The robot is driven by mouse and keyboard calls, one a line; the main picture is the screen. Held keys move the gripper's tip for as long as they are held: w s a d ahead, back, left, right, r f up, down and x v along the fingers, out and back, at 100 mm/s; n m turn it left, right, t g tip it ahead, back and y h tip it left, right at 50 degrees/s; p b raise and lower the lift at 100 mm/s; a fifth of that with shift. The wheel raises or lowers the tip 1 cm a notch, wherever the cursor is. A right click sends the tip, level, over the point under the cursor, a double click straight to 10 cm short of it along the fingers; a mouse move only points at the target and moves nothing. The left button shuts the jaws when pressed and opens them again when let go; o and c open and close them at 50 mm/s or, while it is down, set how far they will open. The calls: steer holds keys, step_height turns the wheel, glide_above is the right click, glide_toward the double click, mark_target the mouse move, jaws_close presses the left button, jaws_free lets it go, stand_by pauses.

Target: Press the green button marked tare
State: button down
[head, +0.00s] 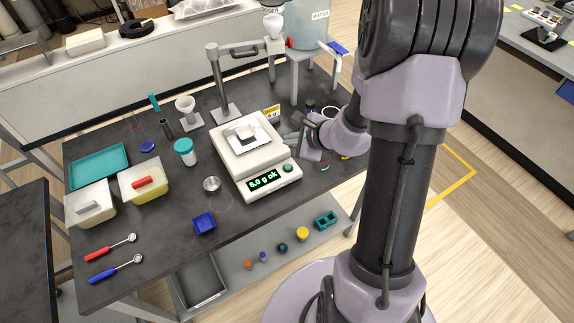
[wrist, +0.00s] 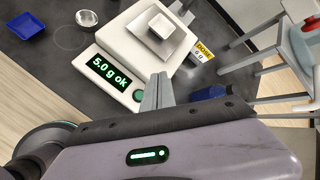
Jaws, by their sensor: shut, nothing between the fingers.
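The white scale (head: 262,182) stands on the dark bench, and its display (head: 265,180) glows green. In the wrist view the display (wrist: 109,71) reads "5.0 g ok". The round green button (head: 288,168) sits on the scale's front panel, right of the display. It also shows in the wrist view (wrist: 138,95), just left of my fingers; any label is too small to read. A small white dish (wrist: 160,27) is on the weighing plate. My gripper (wrist: 160,80) is shut and empty, by the scale's right side, apart from the button.
A yellow dose card (wrist: 203,50) stands behind the scale. Left of it are a metal cup (head: 211,184), a blue tray (head: 204,223) and a teal-lidded jar (head: 185,152). A grey stand (head: 217,75) and a water tank (head: 312,25) are at the back.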

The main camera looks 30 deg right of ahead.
steer(key=b, duration=0.6)
glide_above(290, 168)
step_height(290, 168, down, 8)
steer(key=shift+r, duration=0.1)
steer(key=shift+f+b, duration=0.45)
steer(key=shift+b, duration=0.15)
steer(key=shift+f, duration=0.15)
stand_by(1.0)
steer(key=shift+f+b, duration=0.25)
steer(key=shift+b, duration=0.45)
steer(key=shift+f+b, duration=0.4)
steer(key=shift+b, duration=0.15)
stand_by(0.5)
steer(key=shift+r+p, duration=0.5)
steer(key=shift+r, duration=0.35)
